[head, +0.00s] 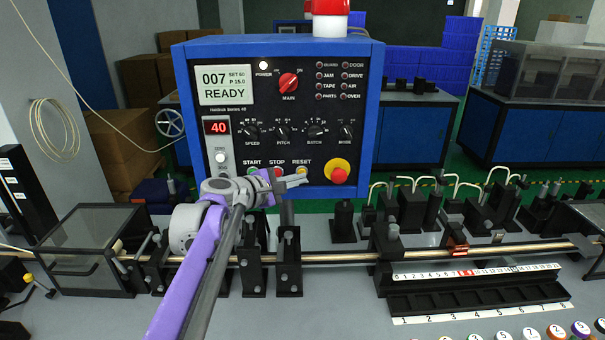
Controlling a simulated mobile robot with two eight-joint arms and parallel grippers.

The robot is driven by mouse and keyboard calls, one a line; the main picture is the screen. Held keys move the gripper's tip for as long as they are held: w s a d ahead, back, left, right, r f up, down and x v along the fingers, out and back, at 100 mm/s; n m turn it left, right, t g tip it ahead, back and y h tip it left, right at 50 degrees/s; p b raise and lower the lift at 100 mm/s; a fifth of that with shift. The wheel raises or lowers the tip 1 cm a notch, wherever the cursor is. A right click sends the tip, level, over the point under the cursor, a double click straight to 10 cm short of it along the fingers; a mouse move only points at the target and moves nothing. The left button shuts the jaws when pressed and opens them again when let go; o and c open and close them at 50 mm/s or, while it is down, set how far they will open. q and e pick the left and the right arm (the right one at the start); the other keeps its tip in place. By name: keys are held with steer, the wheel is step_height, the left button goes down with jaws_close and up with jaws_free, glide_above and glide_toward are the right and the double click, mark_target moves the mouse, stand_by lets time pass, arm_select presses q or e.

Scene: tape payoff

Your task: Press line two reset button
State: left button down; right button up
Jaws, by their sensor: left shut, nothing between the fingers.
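The blue control panel (378,70) stands upright at the centre in the head view. Its lower row carries buttons labelled START, STOP and RESET. The small yellow RESET button (302,171) shows just above my left fingertips. The red STOP button (277,171) is partly hidden by my left gripper, and the START button is mostly hidden. My left gripper (296,181) is shut and empty, with its tips in front of the panel just below the RESET label. I cannot tell whether they touch the panel. No line number is readable on the panel. My right gripper is not in view.
A red mushroom button (339,175) on a yellow ring sits right of RESET. Knobs, including red MAIN (288,83), are above. The screen (225,85) reads READY. Below runs a metal rod (340,256) with black fixtures. A black tray (480,295) lies at the right.

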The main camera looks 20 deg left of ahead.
arm_select(q)
steer(key=shift+s, duration=0.1)
steer(key=s+d, duration=0.2)
steer(key=s, duration=0.3)
steer(key=shift+s+d+p, duration=0.2)
steer(key=shift+d+p, duration=0.15)
steer(key=shift+p, duration=0.05)
stand_by(0.8)
